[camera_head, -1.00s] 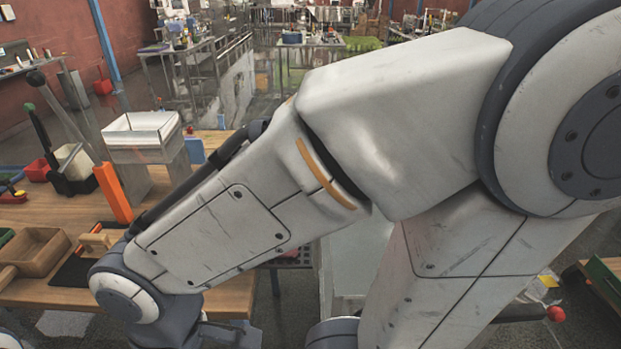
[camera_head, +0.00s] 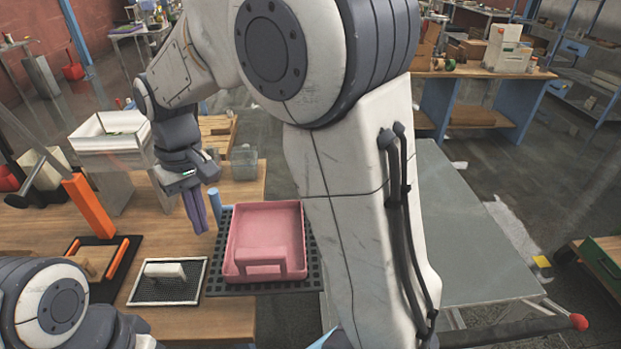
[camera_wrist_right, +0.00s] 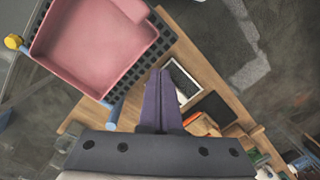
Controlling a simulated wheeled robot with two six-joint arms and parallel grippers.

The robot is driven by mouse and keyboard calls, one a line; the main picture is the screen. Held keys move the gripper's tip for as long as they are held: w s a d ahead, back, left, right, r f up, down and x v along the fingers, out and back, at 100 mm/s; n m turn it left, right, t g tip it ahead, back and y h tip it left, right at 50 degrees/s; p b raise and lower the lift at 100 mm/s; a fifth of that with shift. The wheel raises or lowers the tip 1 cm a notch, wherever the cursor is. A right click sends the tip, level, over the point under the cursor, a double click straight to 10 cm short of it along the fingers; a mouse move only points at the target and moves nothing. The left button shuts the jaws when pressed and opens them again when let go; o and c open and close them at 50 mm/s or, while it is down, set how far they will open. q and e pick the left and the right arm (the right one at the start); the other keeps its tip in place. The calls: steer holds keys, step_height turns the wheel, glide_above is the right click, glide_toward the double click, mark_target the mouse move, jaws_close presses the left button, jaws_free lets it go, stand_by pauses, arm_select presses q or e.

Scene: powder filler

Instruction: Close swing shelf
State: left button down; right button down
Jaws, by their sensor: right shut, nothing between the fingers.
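The swing shelf (camera_head: 222,285) is a black perforated plate that juts past the right end of the wooden bench. A pink tray (camera_head: 290,216) lies on it. A light blue post (camera_head: 214,202) stands at its left back corner. My right gripper (camera_head: 197,226) has purple fingers pointing down, shut and empty, just left of this post. In the right wrist view the fingers (camera_wrist_right: 163,78) are beside the shelf's edge (camera_wrist_right: 140,62), apart from the pink tray (camera_wrist_right: 85,45); contact with the shelf cannot be told. My left gripper is out of view; my left arm shows at lower left.
A white bin (camera_head: 110,140) on a metal stand and an orange upright (camera_head: 88,205) are left of my right gripper. A framed mesh pad (camera_head: 168,281) lies on the bench (camera_head: 240,192). A grey metal table (camera_head: 470,250) stands right of my right arm.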

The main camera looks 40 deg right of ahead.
steer(key=w+d+m, duration=0.3)
steer(key=w+d, duration=0.7)
steer(key=d, duration=0.1)
steer(key=w+d+f+m+g+p, duration=0.1)
steer(key=w+d+f+m, duration=0.1)
steer(key=d, duration=0.7)
steer(key=w+d+f+m+p, duration=0.1)
steer(key=w+d+f+m, duration=0.15)
steer(key=d, duration=0.55)
steer(key=s+d+f+m+y, duration=0.1)
steer(key=s+d+f+m, duration=0.15)
steer(key=d, duration=0.85)
steer(key=s+a+f+p, duration=0.4)
steer(key=s+f+p, duration=0.1)
steer(key=f, duration=0.3)
steer(key=shift+s+a+f+p, duration=0.15)
steer(key=shift+a+f+p, duration=0.1)
steer(key=shift+a+p, duration=0.1)
steer(key=shift+s+a, duration=0.1)
